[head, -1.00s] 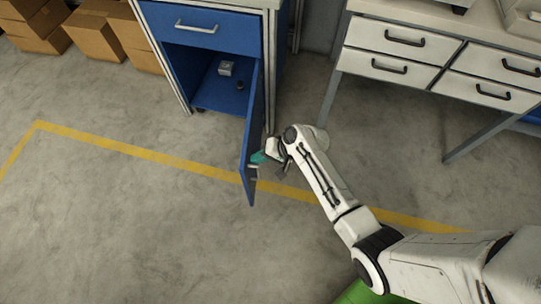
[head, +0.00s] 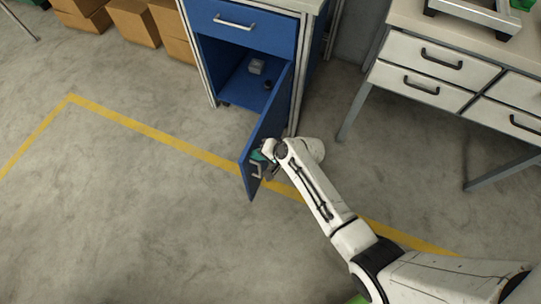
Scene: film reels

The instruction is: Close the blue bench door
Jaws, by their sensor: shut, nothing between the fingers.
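The blue bench door (head: 270,122) stands open, swung out toward the camera from the right side of the blue bench cabinet (head: 244,28). A metal handle (head: 257,170) shows on its outer face near the free edge. My gripper (head: 259,158) is at the outer, right-hand side of the door, close to the handle. Its fingers are shut with nothing between them; I cannot tell whether they touch the door. The cabinet's interior is open to view, with a small grey box (head: 257,66) and a small dark object (head: 267,86) on its floor.
A blue drawer with a metal handle (head: 234,22) is shut above the opening. A white drawer bench (head: 440,60) stands at the right. Cardboard boxes (head: 133,22) sit at the back left. The concrete floor left of the door is clear, crossed by a yellow line (head: 150,136).

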